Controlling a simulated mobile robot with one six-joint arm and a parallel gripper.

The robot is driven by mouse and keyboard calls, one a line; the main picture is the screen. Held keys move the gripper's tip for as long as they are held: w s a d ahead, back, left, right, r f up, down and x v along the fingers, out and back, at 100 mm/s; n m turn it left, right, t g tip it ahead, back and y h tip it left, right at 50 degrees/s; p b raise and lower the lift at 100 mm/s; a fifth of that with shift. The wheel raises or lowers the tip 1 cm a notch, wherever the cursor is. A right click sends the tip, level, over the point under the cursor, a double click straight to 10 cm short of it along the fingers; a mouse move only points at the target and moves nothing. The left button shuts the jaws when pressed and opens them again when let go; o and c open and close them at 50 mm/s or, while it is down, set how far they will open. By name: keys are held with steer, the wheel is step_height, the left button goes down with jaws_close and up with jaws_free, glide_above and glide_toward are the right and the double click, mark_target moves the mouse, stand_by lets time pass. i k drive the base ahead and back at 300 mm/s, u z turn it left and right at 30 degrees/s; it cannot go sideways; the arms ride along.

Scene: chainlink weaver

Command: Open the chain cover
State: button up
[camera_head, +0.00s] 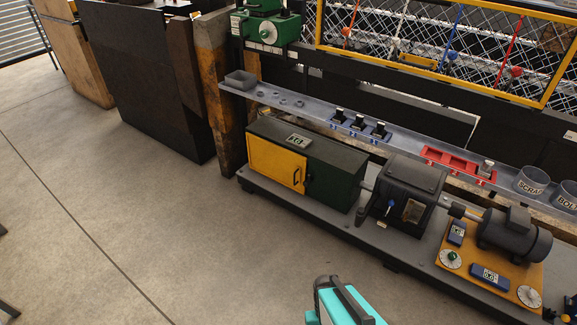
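A low dark green housing (328,180) stands on the left part of the machine base. A yellow panel (271,165) with a dark handle (297,177) covers the left part of its front. The panel looks closed, flush with the housing; it appears to be the chain cover. A teal and dark grey end part of my arm (345,303) shows at the bottom edge, well in front of the machine and apart from it. My fingertips cannot be made out, so whether my gripper is open or shut is unclear.
A dark gearbox (403,189) and a motor (514,237) on a yellow plate stand right of the housing. A wooden post (214,75) stands left. The concrete floor (170,240) in front is clear.

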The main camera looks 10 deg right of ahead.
mark_target(287, 167)
steer(key=u, duration=0.15)
steer(key=i, duration=0.6)
steer(key=z, duration=1.4)
steer(key=k, duration=0.15)
steer(key=u, duration=3)
steer(key=i, duration=0.3)
steer(key=u, duration=0.15)
